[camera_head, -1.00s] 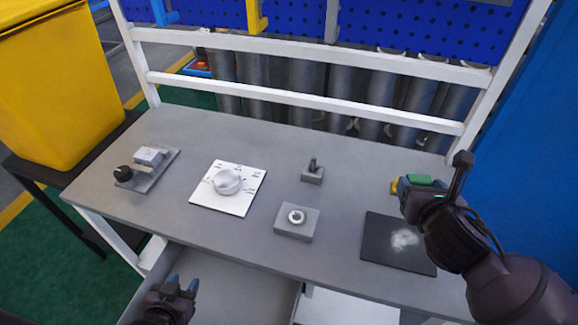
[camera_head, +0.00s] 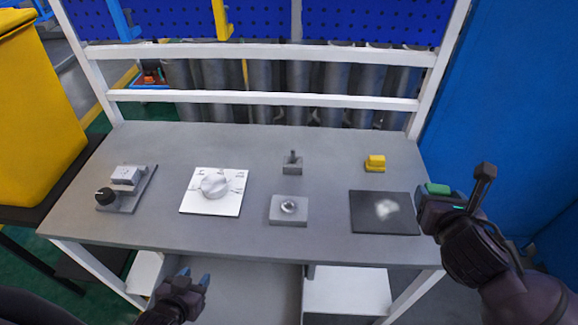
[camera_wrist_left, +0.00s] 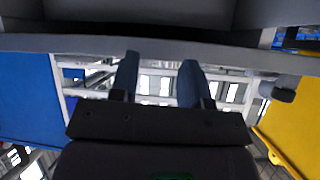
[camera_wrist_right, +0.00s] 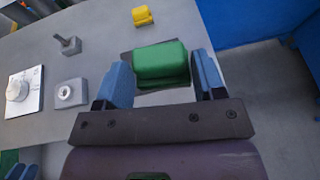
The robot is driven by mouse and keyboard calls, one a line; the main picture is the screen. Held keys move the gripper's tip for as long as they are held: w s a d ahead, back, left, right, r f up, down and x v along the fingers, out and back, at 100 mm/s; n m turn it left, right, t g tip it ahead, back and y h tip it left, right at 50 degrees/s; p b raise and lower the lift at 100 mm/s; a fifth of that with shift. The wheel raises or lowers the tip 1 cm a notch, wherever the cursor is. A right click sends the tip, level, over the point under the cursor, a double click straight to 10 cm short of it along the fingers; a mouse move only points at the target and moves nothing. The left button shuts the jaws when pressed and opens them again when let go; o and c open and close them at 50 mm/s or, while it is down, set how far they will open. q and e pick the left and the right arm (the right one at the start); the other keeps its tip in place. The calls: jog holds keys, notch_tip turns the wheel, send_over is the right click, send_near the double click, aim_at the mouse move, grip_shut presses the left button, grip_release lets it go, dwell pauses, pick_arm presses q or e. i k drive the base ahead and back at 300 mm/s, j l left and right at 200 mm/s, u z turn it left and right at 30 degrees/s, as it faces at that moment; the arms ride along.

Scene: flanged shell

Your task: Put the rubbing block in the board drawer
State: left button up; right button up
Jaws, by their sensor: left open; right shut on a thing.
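The green rubbing block (camera_head: 438,188) is in my right gripper (camera_head: 432,194), beyond the table's right edge. In the right wrist view the block (camera_wrist_right: 162,64) sits between the blue fingers. The drawer (camera_head: 245,285) under the table's front is pulled open, and its visible floor looks empty. My left gripper (camera_head: 194,277) is open and empty at the drawer's front; whether it touches the drawer is unclear. A dark board (camera_head: 368,224) with a white smudge lies at the table's right.
A yellow block (camera_head: 375,163) stands behind the board. On the grey table (camera_head: 250,145) are a white dial plate (camera_head: 222,207), two small grey fixtures (camera_head: 292,165) (camera_head: 289,210) and a knob unit (camera_head: 127,188) at left. A white surface (camera_head: 350,290) shows below right.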

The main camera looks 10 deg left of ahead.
aim_at(212, 294)
jog(key=j, duration=0.35)
jog(key=k+j, duration=0.15)
jog(key=j, duration=0.15)
jog(key=k+l+u, duration=0.15)
jog(key=u, duration=0.3)
jog(key=k+l+u, duration=0.1)
jog(key=u, duration=0.35)
jog(key=k+l+u, duration=0.1)
jog(key=k+u, duration=0.15)
jog(key=u, duration=0.25)
jog(key=k+u, duration=0.25)
jog(key=u, duration=0.25)
